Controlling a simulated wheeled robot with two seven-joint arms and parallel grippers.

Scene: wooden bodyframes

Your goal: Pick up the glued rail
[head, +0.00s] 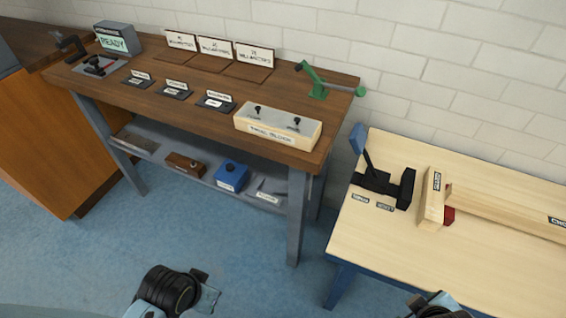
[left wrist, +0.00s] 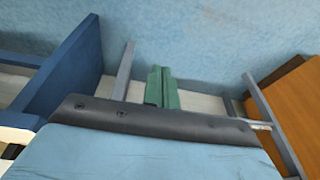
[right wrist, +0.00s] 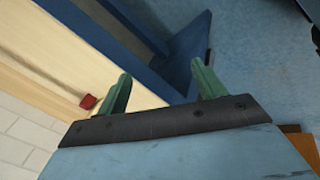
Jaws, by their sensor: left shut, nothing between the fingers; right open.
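A long pale wooden rail (head: 505,213) lies on the light bench at the right and runs out of the picture. Its left end meets a pale wooden crosspiece (head: 432,197) with a dark label, and a red block (head: 449,215) sits at that corner. I cannot tell which piece is the glued rail. My left gripper (left wrist: 161,88) is shut and empty, pointing down towards the floor. My right gripper (right wrist: 161,92) is open and empty, near the blue frame of the light bench. In the head view only parts of my arms show at the bottom edge, with no fingers visible.
The light bench (head: 392,255) has a black clamp (head: 385,185) with a blue handle at its back left. A dark wooden workbench (head: 215,90) holds a READY box (head: 117,39), labelled signs, a green tool (head: 318,82) and a pale box (head: 277,127). Blue floor lies between.

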